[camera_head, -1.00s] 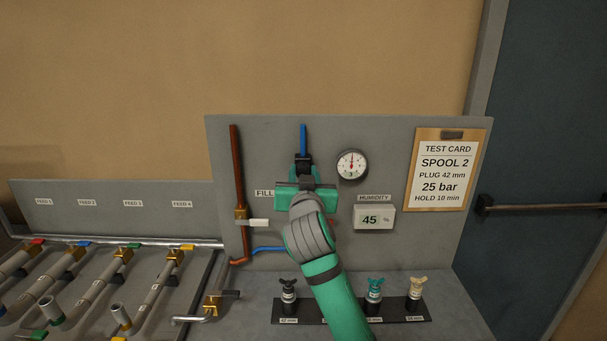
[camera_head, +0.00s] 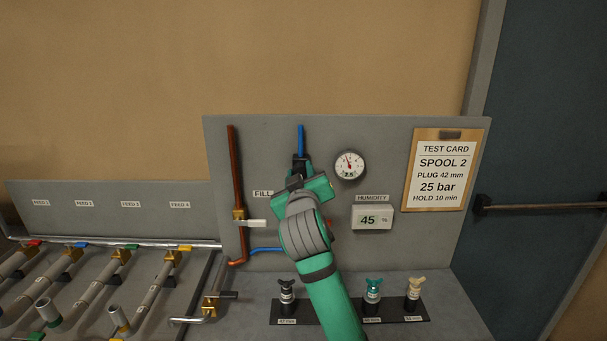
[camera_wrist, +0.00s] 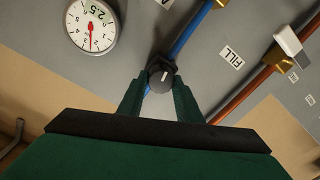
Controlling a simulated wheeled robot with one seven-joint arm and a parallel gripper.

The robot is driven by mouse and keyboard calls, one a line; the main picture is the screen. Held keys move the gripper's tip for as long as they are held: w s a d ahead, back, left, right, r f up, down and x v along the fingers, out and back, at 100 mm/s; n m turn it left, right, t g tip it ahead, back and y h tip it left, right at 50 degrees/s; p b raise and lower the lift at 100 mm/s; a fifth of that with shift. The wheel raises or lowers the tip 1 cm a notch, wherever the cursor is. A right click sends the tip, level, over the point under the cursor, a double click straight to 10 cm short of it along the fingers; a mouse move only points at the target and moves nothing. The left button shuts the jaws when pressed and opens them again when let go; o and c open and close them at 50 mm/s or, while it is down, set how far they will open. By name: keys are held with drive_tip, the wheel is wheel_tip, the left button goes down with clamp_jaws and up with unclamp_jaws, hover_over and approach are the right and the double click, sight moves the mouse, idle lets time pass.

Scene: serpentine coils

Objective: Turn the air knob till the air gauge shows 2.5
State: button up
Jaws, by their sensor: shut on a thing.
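The black air knob (camera_wrist: 163,76) sits on a blue pipe, with a pale pointer mark on its face. My gripper (camera_wrist: 160,97) is shut on the knob, one finger on each side. In the head view my gripper (camera_head: 301,168) is tilted in front of the panel and mostly hides the knob. The round white gauge (camera_head: 349,165) is to its upper right. Its red needle points up and slightly left, and "2.5" is printed low on its face. The gauge also shows in the wrist view (camera_wrist: 92,25), turned around, with its needle opposite the "2.5".
A red-brown pipe (camera_head: 235,170) with a white-handled fill valve (camera_head: 254,223) is left of my arm. The humidity display (camera_head: 372,218) reads 45. A plug rack (camera_head: 398,310) stands below, and a test card (camera_head: 446,170) hangs at right.

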drive_tip(key=shift+s+f, duration=0.1)
idle(0.4)
drive_tip(key=o, duration=1)
drive_tip(key=shift+o, duration=0.2)
drive_tip(key=s, duration=1)
drive_tip(key=shift+s+d, duration=0.25)
drive_tip(key=shift+s, duration=0.15)
